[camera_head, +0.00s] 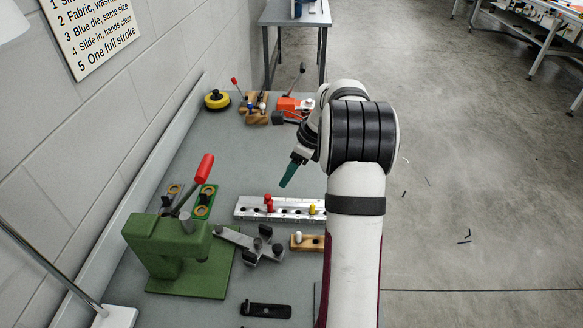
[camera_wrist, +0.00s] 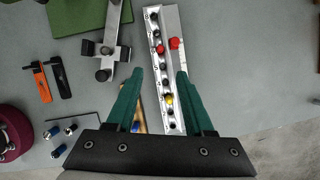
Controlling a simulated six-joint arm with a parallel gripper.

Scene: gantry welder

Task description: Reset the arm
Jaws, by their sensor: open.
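My gripper (camera_head: 288,174) is at the end of my white and black arm, above the grey workbench (camera_head: 208,140). In the wrist view my gripper (camera_wrist: 158,82) shows two green fingers spread apart, with nothing between them in their grasp. Below the fingers lies a silver rail with holes (camera_wrist: 154,40), holding red and yellow pegs; the rail also shows in the head view (camera_head: 245,208). The gripper appears clear of the rail and of the other things on the bench. Part of a wooden block is hidden behind the left finger in the wrist view.
A green press with a red-handled lever (camera_head: 165,250) stands at the left of the bench. A grey metal fixture (camera_head: 235,238) and a black bar (camera_head: 265,310) lie near it. A yellow round thing (camera_head: 217,100), wooden blocks and an orange tool (camera_head: 290,106) are farther back. A wall borders the left.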

